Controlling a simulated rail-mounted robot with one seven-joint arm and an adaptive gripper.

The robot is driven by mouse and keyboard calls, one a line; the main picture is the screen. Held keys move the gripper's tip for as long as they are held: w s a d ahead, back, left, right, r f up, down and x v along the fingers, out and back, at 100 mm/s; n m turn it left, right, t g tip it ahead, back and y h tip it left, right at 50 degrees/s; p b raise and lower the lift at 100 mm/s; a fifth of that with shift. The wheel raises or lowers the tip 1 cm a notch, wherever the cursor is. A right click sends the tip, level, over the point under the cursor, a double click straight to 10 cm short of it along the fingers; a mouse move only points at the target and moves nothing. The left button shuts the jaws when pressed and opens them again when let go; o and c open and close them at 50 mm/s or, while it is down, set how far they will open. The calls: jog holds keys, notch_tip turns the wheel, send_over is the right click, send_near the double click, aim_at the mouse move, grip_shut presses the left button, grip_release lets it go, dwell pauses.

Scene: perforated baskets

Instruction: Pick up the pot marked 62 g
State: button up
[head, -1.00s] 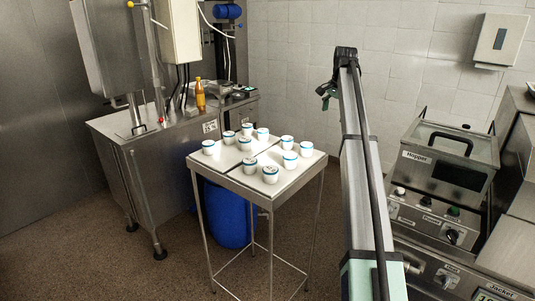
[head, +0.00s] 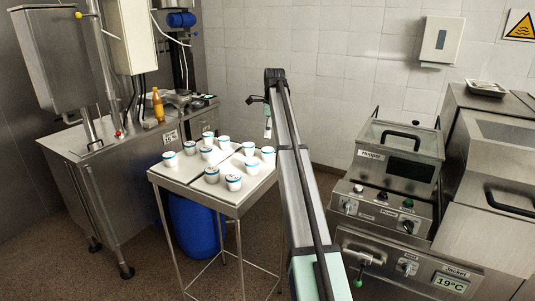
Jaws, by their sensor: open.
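Several small white pots with blue rims stand upright on a steel table (head: 192,182). Some tops look grey and others white. The weight marks are too small to read, so I cannot tell which pot is marked 62 g. My gripper (head: 267,133) shows small at the far end of my arm, above and behind the table's right side. It is open and apart from the pots. My arm partly hides the table's right edge.
A steel machine with an orange bottle (head: 158,105) stands behind left. A blue drum (head: 194,225) is under the table. A hopper machine (head: 398,155) with knobs and a 19°C display stands at right. Floor shows in front of the left machine.

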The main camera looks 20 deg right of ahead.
aim_at(268, 150)
jog(key=f+p, duration=0.1)
jog(key=f, duration=0.2)
jog(key=w+f+p, duration=0.1)
jog(key=f, duration=0.3)
jog(key=w+f+p, duration=0.1)
jog(key=f, duration=0.3)
jog(key=shift+a, duration=0.1)
jog(key=shift+s, duration=0.1)
jog(key=c, duration=1.3)
